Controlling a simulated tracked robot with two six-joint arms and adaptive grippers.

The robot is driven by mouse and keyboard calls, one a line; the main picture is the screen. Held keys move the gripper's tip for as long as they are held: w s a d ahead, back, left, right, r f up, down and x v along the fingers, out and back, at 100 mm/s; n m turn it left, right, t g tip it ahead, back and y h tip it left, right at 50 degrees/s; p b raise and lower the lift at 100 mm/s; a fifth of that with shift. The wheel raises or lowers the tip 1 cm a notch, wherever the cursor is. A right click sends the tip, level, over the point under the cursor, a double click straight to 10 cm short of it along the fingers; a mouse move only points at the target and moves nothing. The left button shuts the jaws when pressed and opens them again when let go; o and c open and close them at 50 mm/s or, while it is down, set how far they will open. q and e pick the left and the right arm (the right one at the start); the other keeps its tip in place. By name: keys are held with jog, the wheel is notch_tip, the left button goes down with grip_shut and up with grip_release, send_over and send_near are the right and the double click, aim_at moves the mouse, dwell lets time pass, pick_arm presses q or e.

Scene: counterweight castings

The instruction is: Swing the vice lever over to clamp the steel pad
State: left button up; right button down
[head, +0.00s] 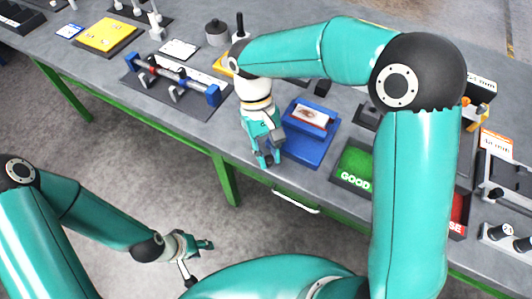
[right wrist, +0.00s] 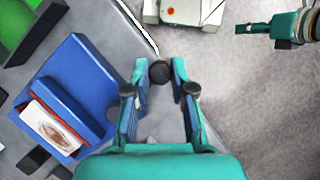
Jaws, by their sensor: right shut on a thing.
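The blue vice (head: 308,146) stands near the table's front edge and also shows in the right wrist view (right wrist: 88,78). On it lies a pale rectangular piece with a brownish mark (head: 310,115), also seen in the right wrist view (right wrist: 50,129); I cannot tell if this is the steel pad. My right gripper (head: 267,161) is beside the vice, at the table edge. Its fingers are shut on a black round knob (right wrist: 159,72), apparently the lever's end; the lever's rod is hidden. My left gripper (head: 208,244) hangs low over the floor, apart from the table; its jaws are unclear.
A green tray marked GOOD (head: 353,183) is right of the vice. A rack with blue ends (head: 212,95) stands to its left. A pale handle (head: 297,202) runs along the table's front edge. The grey floor (head: 130,165) before the table is clear.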

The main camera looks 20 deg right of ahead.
jog(key=shift+w+r, duration=0.1)
jog(key=c, duration=1)
grip_release()
jog(key=v, duration=1.1)
jog(key=shift+w+r, duration=0.1)
jog(key=shift+r, duration=0.3)
